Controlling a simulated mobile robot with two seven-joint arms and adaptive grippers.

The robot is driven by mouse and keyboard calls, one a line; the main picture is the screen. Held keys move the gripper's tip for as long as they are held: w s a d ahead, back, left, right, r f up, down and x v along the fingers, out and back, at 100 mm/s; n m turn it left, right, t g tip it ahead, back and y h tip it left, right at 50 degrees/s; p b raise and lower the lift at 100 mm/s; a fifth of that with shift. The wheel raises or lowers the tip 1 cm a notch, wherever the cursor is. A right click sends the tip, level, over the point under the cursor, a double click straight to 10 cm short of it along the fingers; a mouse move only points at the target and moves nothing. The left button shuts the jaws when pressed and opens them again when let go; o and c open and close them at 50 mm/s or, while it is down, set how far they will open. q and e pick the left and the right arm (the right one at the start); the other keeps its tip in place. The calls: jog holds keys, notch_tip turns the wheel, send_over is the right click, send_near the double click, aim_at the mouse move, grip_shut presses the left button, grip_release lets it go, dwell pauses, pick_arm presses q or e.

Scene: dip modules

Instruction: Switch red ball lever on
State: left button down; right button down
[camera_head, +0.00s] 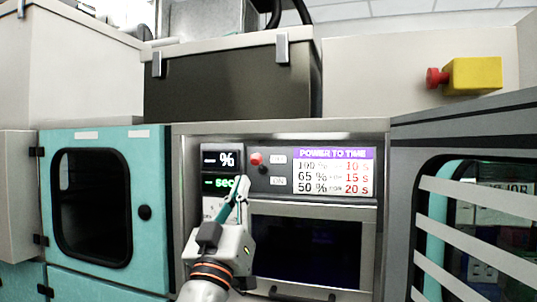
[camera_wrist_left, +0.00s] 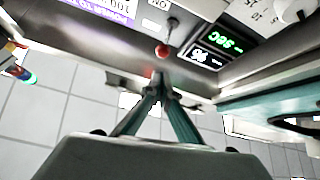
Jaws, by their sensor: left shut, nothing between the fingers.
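The red ball (camera_head: 257,158) is the tip of a small lever on the dark control panel. It sits at the upper end of the lever, beside the upper of two small white labels. The lower label (camera_head: 278,182) appears to read ON. In the left wrist view, which is upside down, the red ball (camera_wrist_left: 162,50) hangs from a thin metal stem. My left gripper (camera_head: 243,182) is shut and empty, just below and left of the ball in the head view. Its fingertips (camera_wrist_left: 160,80) point at the ball, very close; I cannot tell whether they touch.
Left of the lever are the % and sec displays (camera_head: 222,160). A power-to-time chart (camera_head: 334,172) is on the right. A dark screen or window (camera_head: 310,250) lies below. A yellow box (camera_head: 473,75) with a red button stands at upper right. A teal door (camera_head: 105,200) is at left.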

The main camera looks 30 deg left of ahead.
aim_at(258, 163)
pick_arm(q)
jog(key=shift+s+r, duration=0.15)
jog(key=shift+r, duration=0.05)
jog(key=p+x, duration=0.3)
jog(key=x, duration=0.7)
jog(key=shift+f, duration=0.1)
dwell(0.4)
